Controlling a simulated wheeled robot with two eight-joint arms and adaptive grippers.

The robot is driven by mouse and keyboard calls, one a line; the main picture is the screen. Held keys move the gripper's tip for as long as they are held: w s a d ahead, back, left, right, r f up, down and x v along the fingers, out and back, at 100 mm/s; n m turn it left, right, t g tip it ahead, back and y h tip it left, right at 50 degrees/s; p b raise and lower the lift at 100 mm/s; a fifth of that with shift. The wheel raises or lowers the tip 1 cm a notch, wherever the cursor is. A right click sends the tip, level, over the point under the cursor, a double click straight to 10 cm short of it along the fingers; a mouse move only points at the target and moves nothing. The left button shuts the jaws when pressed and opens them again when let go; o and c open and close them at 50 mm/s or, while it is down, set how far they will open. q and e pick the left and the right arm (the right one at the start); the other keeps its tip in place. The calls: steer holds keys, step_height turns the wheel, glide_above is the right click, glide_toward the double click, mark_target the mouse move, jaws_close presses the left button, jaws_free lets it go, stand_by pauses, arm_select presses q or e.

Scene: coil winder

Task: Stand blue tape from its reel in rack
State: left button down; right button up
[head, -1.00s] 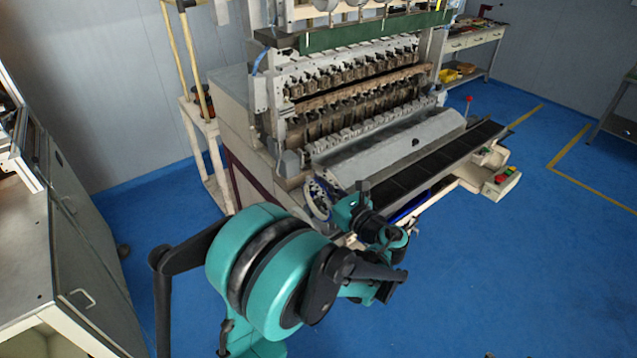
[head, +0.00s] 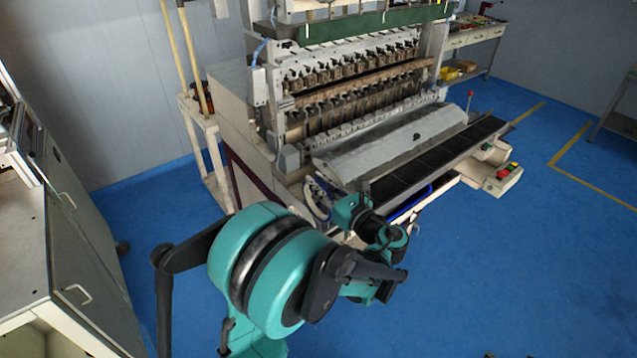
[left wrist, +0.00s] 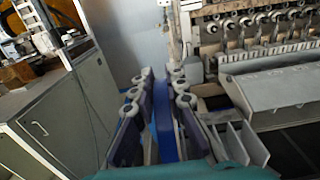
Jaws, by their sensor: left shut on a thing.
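My left gripper (left wrist: 160,95) is shut on the blue tape (left wrist: 166,125), which shows as a tall, thin blue band standing edge-on between the dark purple fingers in the left wrist view. In the head view the left gripper (head: 322,201) is small, partly hidden by my own arm, at the near left corner of the machine. A grey rack with upright slats (left wrist: 241,141) shows just right of the fingers in the left wrist view. The gap between tape and rack is hard to judge. The reel cannot be made out clearly.
The coil winder (head: 350,100) stands ahead, with a long dark tray (head: 440,162) along its front. A grey cabinet (head: 85,240) stands at the left. A control box (head: 502,180) juts out at the front right. Blue floor is clear at the right.

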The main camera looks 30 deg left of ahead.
stand_by(0.4)
arm_select(q)
steer(key=shift+f+b, duration=2.2)
steer(key=shift+f, duration=0.2)
steer(key=c, duration=1.8)
jaws_free()
steer(key=shift+d, duration=0.15)
steer(key=shift+r+v, duration=0.15)
steer(key=shift+v, duration=1.3)
steer(key=shift+r+v, duration=0.2)
steer(key=shift+v, duration=1.25)
